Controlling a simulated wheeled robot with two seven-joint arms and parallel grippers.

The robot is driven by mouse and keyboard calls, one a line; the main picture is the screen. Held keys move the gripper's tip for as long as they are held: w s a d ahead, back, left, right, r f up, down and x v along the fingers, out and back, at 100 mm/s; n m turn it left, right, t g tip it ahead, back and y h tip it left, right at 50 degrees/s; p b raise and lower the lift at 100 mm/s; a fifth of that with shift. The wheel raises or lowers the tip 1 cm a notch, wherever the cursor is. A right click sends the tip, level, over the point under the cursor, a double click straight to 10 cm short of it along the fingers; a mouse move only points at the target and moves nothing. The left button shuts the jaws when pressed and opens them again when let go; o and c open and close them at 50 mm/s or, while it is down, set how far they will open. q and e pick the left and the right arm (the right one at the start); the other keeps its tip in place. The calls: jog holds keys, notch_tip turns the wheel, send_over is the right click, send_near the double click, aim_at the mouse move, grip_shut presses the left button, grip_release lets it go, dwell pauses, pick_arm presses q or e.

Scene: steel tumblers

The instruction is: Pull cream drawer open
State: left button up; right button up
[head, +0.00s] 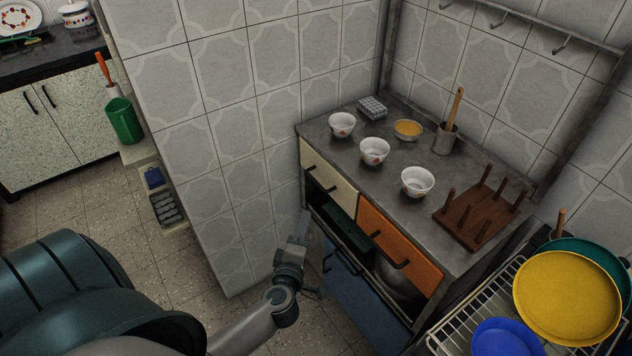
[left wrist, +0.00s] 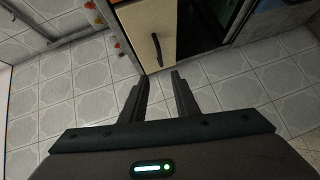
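The cream drawer (head: 340,185) is at the upper left of the steel-topped cabinet's front. Its face looks flush with the orange drawer (head: 398,240) beside it, so it appears closed. Its dark bar handle (head: 321,181) runs across the face. In the left wrist view the cream drawer (left wrist: 138,30) is ahead, with its handle (left wrist: 156,49) just beyond my fingertips. My left gripper (head: 303,228) is below and in front of the drawer. In the left wrist view my left gripper (left wrist: 160,75) is open, with nothing between the fingers. My right gripper is not in view.
Three white bowls (head: 375,151), a utensil pot (head: 445,138) and a wooden peg rack (head: 482,215) stand on the cabinet top. An open shelf and a blue lower front (head: 355,300) are below the drawers. A dish rack (head: 470,310) is at right. The floor in front is clear.

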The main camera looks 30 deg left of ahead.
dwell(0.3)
